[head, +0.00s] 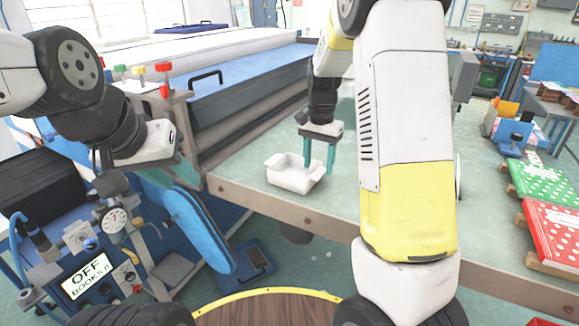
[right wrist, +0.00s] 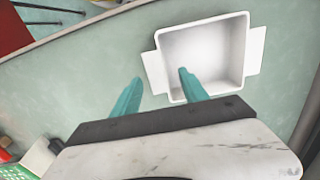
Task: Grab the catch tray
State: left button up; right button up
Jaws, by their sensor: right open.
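The catch tray (head: 284,178) is a small white open box with flanges at its ends, on the green tabletop near its front edge. It looks empty in the right wrist view (right wrist: 207,48). My right gripper (head: 319,170) is open, pointing down at the tray's right end. In the right wrist view, one teal finger of this gripper (right wrist: 159,75) overlaps the tray's inside and the other is outside its left flange. I cannot tell whether the fingers touch the tray. My left gripper (head: 178,172) is beside the blue machine, far left of the tray; its fingers are mostly hidden.
A long blue-topped unit (head: 245,80) borders the tabletop (head: 235,186). Green (head: 545,180) and red (head: 553,232) dotted pieces lie at the right.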

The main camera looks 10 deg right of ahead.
aim_at(319, 172)
notch_tip(319, 172, down, 4)
jog(key=shift+s+d+r, duration=0.1)
jog(key=shift+s+d, duration=0.05)
grip_shut()
